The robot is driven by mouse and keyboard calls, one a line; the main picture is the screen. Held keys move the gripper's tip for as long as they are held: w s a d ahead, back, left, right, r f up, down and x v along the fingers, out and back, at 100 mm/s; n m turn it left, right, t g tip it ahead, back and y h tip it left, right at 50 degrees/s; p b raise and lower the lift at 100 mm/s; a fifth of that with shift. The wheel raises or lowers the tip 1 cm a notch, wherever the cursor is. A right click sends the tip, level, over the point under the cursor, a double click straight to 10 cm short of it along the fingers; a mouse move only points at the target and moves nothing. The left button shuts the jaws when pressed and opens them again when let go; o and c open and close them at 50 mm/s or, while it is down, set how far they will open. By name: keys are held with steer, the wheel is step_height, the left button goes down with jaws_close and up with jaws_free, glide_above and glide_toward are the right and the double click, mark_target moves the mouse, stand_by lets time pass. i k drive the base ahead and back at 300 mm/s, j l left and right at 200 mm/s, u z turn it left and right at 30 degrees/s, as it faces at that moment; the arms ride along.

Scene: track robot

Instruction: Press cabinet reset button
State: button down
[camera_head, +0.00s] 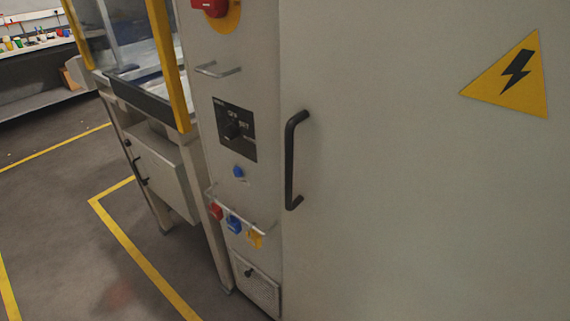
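A tall grey cabinet (400,220) fills the right half of the head view. The lettering on the panel is too small to read surely. No label by the blue button can be read, so I cannot tell for certain that it is the reset button. My gripper is not in view.
A black handle (291,160) is on the cabinet door. Metal bars (217,72) stick out above the panel and below the button, where red, blue and yellow items hang. A red switch (211,7) is at the top. A yellow-framed machine stands left; open floor (60,220) lies beyond.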

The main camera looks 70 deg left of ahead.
mark_target(237, 171)
steer(key=u, duration=2.5)
